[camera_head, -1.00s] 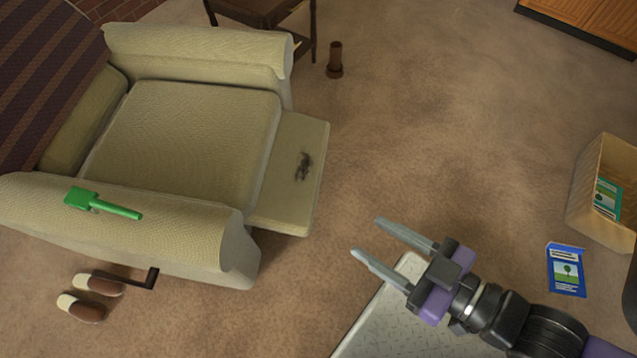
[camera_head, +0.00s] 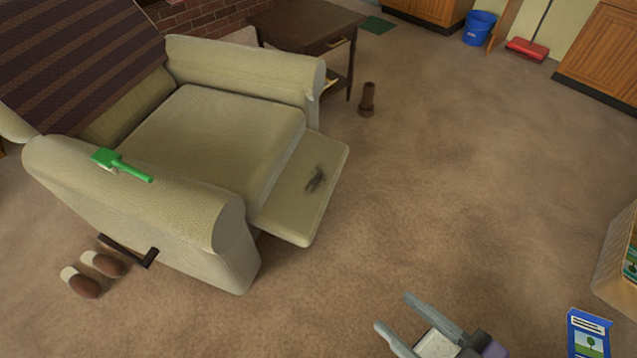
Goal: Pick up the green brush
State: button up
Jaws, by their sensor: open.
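The green brush (camera_head: 122,165) lies on top of the near armrest of the beige recliner (camera_head: 213,128). Its wide head is at the left and its handle points right and slightly down. My gripper (camera_head: 395,317) is at the bottom edge of the head view, with its two fingers apart and nothing between them. It is far to the right of the brush and below it in the picture. Most of my arm is out of view.
The recliner's footrest (camera_head: 302,195) is extended and has a dark smudge. Slippers (camera_head: 92,274) lie by the lever. A brown table (camera_head: 310,22), a brown cylinder (camera_head: 367,99), a blue booklet (camera_head: 588,335) and a box (camera_head: 612,258) stand or lie around. Open carpet fills the middle.

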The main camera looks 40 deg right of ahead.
aim_at(110, 161)
jog(key=i+u, duration=0.3)
jog(key=i, duration=0.2)
jog(key=i+l+u, duration=0.2)
jog(key=i+u, duration=0.15)
jog(key=i+l+u, duration=0.3)
jog(key=i, duration=0.3)
